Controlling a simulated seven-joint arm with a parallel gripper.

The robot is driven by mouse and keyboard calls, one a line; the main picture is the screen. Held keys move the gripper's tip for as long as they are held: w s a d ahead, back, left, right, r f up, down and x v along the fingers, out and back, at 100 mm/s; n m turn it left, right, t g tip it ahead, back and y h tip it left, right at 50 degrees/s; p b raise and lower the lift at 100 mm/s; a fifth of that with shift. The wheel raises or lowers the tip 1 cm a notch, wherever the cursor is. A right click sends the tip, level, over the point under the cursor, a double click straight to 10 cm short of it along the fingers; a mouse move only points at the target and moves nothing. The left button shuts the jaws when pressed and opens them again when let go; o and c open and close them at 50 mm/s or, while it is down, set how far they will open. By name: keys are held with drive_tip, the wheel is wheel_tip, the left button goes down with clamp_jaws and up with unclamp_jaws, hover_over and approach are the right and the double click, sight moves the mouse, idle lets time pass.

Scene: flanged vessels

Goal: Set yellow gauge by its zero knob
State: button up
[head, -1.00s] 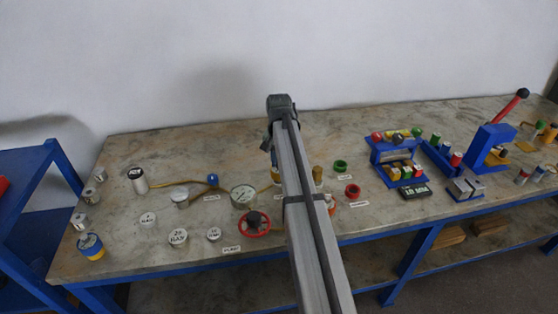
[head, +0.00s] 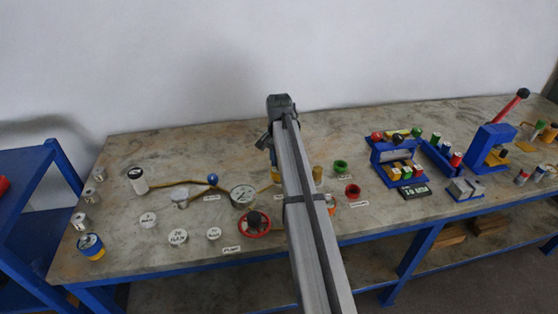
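A round gauge with a pale dial (head: 243,196) lies on the bench just left of my arm; its needle is too small to read and I cannot make out a zero knob on it. A yellow piece (head: 275,175) shows beside my arm, mostly hidden behind it, so I cannot tell whether it is the yellow gauge. My gripper (head: 264,142) is at the far end of the arm, above the back of the bench. It is small and partly covered by the arm; its fingers and anything between them cannot be made out.
A red handwheel (head: 254,223), a blue ball knob (head: 213,179) and several white-topped weights (head: 178,237) are left of my arm. A yellow cylinder (head: 318,174), green ring (head: 340,167) and red ring (head: 352,191) are right. Blue fixtures (head: 398,150) stand farther right. The back left is clear.

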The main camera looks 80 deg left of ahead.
drive_tip(key=o, duration=0.4)
drive_tip(key=shift+r, duration=0.1)
wheel_tip(320, 180, up, 14)
drive_tip(key=shift+f, duration=0.2)
idle(0.4)
idle(0.4)
